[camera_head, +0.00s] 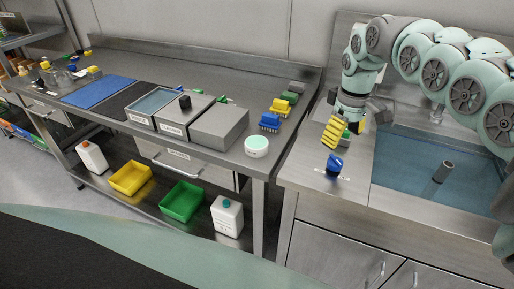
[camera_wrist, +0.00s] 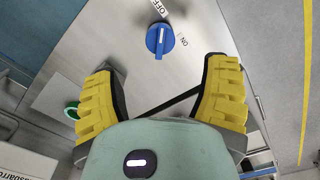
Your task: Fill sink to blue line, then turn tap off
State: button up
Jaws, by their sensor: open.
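The sink (camera_head: 412,160) at the right has a bluish surface that looks like water, with a grey standpipe (camera_head: 443,172) rising from it. I cannot make out a blue line. The blue tap knob (camera_head: 333,164) stands on the steel counter left of the sink. In the wrist view the knob (camera_wrist: 160,40) lies ahead of my fingers, with OFF and ON labels beside it. Its white stripe runs up the picture, roughly towards the OFF label. My gripper (camera_head: 334,132) is above and behind the knob. Its yellow fingers (camera_wrist: 164,92) are wide apart, with nothing between them.
A small green item (camera_wrist: 72,110) is beside my left finger in the wrist view. The left bench holds a round white-green tub (camera_head: 256,146), a blue brush (camera_head: 269,122), grey containers (camera_head: 220,126) and a blue mat (camera_head: 98,91). Bins and bottles fill its lower shelf.

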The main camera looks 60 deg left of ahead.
jog(key=shift+r, duration=1.5)
